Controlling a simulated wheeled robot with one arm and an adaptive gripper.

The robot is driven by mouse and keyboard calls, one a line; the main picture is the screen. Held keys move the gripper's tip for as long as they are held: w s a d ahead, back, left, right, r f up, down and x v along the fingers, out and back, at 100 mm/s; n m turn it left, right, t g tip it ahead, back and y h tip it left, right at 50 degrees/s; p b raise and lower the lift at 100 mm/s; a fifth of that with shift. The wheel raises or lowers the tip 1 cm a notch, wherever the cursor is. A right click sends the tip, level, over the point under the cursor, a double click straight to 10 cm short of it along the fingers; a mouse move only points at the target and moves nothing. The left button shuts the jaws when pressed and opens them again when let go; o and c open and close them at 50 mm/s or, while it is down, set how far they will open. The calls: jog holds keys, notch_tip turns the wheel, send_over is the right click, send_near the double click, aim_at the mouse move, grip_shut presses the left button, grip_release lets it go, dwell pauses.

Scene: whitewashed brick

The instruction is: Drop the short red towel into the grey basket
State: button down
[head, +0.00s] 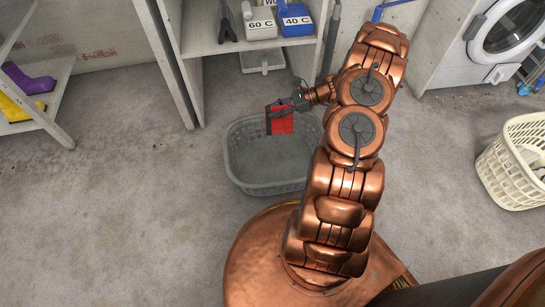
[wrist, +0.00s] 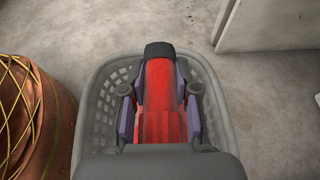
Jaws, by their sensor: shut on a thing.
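The short red towel (head: 281,120) hangs from my gripper (head: 293,101) in the head view. In the wrist view, the towel (wrist: 158,102) lies between the two fingers of my gripper (wrist: 159,105), which are shut on it. The grey basket (head: 238,177) stands on the floor, and its rim shows around the towel and fingers in the wrist view (wrist: 217,97). My gripper and the towel are over the basket, towards its far side in the head view. The basket's inside looks empty where it shows. The towel's height above the basket floor is hard to tell.
A cream basket (head: 505,172) with cloth in it stands at the right, near a washing machine (head: 513,27). A shelf unit behind holds the boxes marked 60 C (head: 260,25) and 40 C (head: 296,22). Another shelf (head: 45,110) is at the left. Floor left of the grey basket is clear.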

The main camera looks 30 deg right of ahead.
jog(key=shift+s+a+f, duration=0.1)
jog(key=shift+s+f, duration=0.7)
jog(key=shift+s, duration=0.1)
notch_tip(320, 180, down, 6)
jog(key=b, duration=0.3)
jog(key=shift+r+b, duration=0.2)
jog(key=shift+b, duration=0.1)
jog(key=c, duration=0.8)
grip_release()
jog(key=v, duration=1.2)
jog(key=shift+w+f, duration=0.1)
jog(key=shift+w, duration=0.1)
